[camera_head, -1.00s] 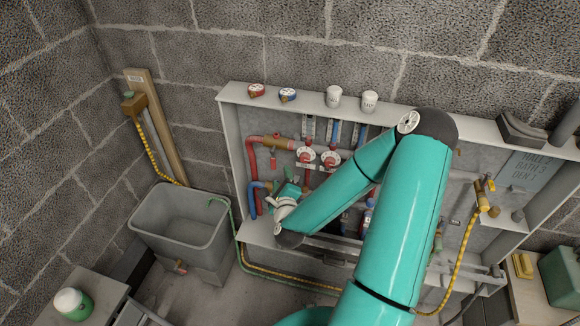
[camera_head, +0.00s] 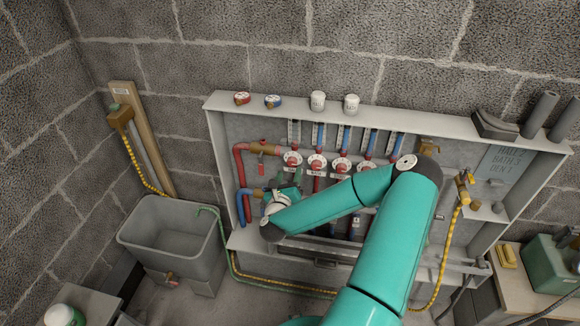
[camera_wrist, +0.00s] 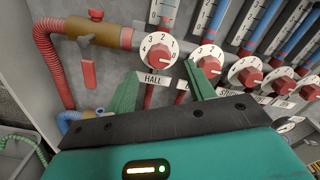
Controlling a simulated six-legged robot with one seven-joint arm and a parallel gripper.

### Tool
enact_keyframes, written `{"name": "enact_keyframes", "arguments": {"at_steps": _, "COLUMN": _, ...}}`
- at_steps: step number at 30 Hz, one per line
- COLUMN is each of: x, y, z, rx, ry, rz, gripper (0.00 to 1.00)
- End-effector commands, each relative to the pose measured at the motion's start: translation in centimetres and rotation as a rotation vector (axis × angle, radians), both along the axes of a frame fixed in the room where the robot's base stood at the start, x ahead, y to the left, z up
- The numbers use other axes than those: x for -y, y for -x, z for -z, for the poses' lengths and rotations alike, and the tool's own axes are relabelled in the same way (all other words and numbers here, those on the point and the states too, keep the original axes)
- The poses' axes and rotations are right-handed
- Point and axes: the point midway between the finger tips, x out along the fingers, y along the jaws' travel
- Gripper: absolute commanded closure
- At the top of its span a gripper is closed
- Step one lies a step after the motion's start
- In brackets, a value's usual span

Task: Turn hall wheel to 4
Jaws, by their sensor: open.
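The hall wheel is a white numbered dial with a red knob (camera_wrist: 159,55), above a HALL label (camera_wrist: 153,79) in the wrist view. It is the leftmost dial of the row (camera_head: 292,159) in the head view. My gripper (camera_wrist: 161,72) is open, with its two green fingers apart below and to either side of the hall wheel. The right finger overlaps the view near the second dial (camera_wrist: 208,62). Nothing is between the fingers in a grip. The knob's exact setting is hard to read. In the head view my gripper (camera_head: 291,184) is partly hidden by my wrist.
More dials (camera_wrist: 245,72) run to the right beneath gauge tubes (camera_head: 345,136). A red hose (camera_wrist: 52,60) and a brass valve with a red lever (camera_wrist: 88,73) stand close left. A blue hose (camera_head: 242,203) lies below. A grey tank (camera_head: 170,240) stands left of the cabinet.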

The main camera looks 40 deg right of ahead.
Motion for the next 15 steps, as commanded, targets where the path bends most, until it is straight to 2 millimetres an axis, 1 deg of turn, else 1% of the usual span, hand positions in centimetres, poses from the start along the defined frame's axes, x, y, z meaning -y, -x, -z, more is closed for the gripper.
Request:
{"name": "enact_keyframes", "arguments": {"at_steps": 1, "x": 0.9, "y": -0.6, "z": 0.0, "rx": 0.002, "ry": 0.002, "rz": 0.003, "gripper": 0.46}}
{"name": "enact_keyframes", "arguments": {"at_steps": 3, "x": 1.8, "y": -1.4, "z": 0.0, "rx": 0.001, "ry": 0.001, "rz": 0.001, "gripper": 0.46}}
{"name": "enact_keyframes", "arguments": {"at_steps": 7, "x": 3.1, "y": -2.7, "z": 0.0, "rx": 0.000, "ry": 0.000, "rz": -0.001, "gripper": 0.46}}
{"name": "enact_keyframes", "arguments": {"at_steps": 10, "x": 3.7, "y": -3.2, "z": 0.0, "rx": 0.000, "ry": 0.000, "rz": -0.003, "gripper": 0.46}}
{"name": "enact_keyframes", "arguments": {"at_steps": 15, "x": 4.0, "y": -3.5, "z": 0.0, "rx": -0.001, "ry": 0.000, "rz": -0.004, "gripper": 0.46}}
